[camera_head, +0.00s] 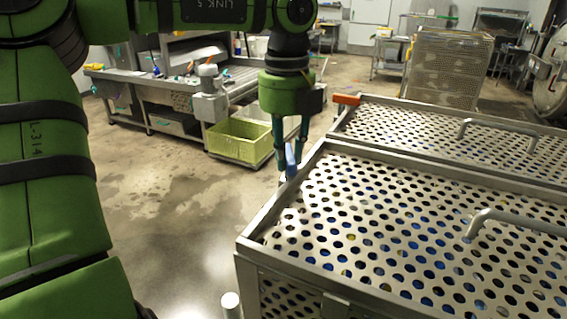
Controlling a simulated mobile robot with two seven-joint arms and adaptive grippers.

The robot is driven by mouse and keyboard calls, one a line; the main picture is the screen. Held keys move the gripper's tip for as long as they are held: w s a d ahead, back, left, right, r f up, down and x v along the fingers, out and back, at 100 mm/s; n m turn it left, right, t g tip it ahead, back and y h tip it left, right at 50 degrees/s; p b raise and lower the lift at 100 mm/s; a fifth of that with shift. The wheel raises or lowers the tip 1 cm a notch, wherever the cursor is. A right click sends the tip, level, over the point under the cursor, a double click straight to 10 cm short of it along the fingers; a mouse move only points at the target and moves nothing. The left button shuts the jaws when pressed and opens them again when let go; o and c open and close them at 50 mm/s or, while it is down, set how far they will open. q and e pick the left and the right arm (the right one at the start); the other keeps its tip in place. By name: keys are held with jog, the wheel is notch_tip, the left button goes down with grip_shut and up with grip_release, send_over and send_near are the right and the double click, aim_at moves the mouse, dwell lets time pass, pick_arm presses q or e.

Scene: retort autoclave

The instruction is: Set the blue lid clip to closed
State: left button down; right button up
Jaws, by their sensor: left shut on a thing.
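The blue lid clip (291,161) is a small blue piece at the far left edge of the near perforated metal basket lid (400,215). My left gripper (291,166) points down beside that edge, its dark teal fingers shut on the clip. The fingers hide part of the clip, so its exact position against the lid rim is hard to tell. My right gripper is not in view.
A second perforated basket (450,135) with an orange clip (346,99) stands behind. A yellow-green crate (240,140) sits left of my gripper, before a conveyor table. Bar handles (500,217) rise from the lids. The floor at left is clear.

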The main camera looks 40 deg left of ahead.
pick_arm(q)
jog(key=n, duration=0.1)
jog(key=n+b, duration=0.1)
jog(key=shift+w+d+n, duration=0.15)
jog(key=shift+w+n, duration=0.05)
jog(key=shift+n, duration=0.2)
jog(key=shift+w+d+n+b, duration=0.15)
jog(key=shift+n+b, duration=0.3)
jog(key=shift+n, duration=0.45)
jog(key=shift+w+d+r+n, duration=0.1)
jog(key=shift+w+n, duration=0.15)
jog(key=shift+n, duration=1.4)
jog(key=shift+w+n, duration=0.25)
jog(key=shift+n, duration=1.4)
jog(key=c, duration=1)
grip_release()
jog(key=shift+c, duration=0.2)
